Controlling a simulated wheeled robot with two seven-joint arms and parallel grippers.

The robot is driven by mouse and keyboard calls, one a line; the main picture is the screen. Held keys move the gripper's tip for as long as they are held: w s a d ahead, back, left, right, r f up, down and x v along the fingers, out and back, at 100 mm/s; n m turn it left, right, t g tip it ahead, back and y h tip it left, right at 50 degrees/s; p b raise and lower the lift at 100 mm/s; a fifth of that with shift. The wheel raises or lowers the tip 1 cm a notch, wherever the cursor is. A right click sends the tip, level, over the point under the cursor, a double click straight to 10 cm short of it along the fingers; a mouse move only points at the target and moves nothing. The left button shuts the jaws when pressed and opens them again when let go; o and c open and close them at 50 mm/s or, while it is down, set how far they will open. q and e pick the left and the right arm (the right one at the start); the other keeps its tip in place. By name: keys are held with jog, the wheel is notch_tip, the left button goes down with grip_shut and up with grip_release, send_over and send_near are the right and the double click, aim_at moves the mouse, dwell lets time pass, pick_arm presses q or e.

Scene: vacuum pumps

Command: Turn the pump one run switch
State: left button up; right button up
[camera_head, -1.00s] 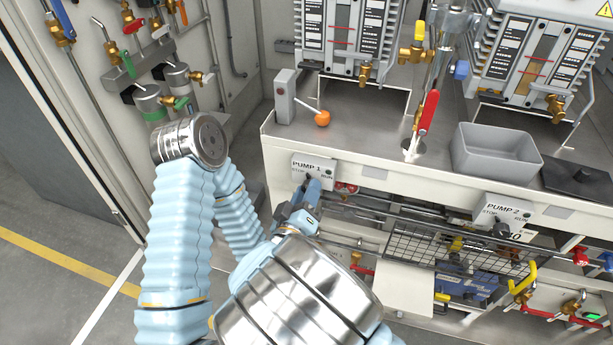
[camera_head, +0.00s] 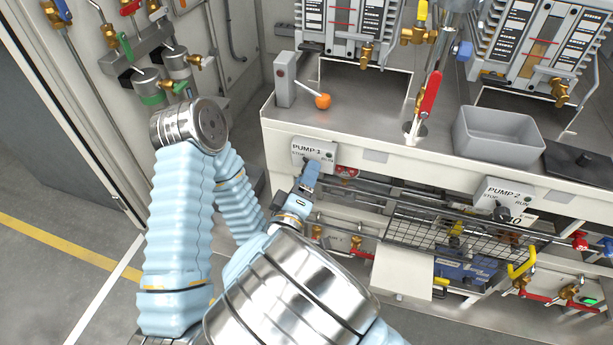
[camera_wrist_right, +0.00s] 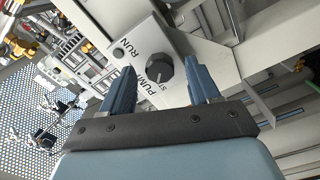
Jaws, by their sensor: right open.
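The pump one run switch is a dark round knob (camera_wrist_right: 161,72) on a light panel (camera_head: 314,152) marked PUMP 1, with STOP and RUN labels. My right gripper (camera_head: 309,172) is at the panel's lower edge in the head view and hides the knob there. In the right wrist view, the open fingers of my right gripper (camera_wrist_right: 160,82) show on either side of the knob, with gaps on both sides. I cannot tell how far the fingertips are from the panel or which way the knob points. My left gripper is out of view.
A second panel (camera_head: 504,195) marked PUMP 2 with a dark knob is to the right. A lever with an orange ball (camera_head: 323,101) and a grey bin (camera_head: 496,137) are on the bench above. A wire basket (camera_head: 432,236) and pipes are below the panels.

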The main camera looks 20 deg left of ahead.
jog(key=shift+s, duration=0.5)
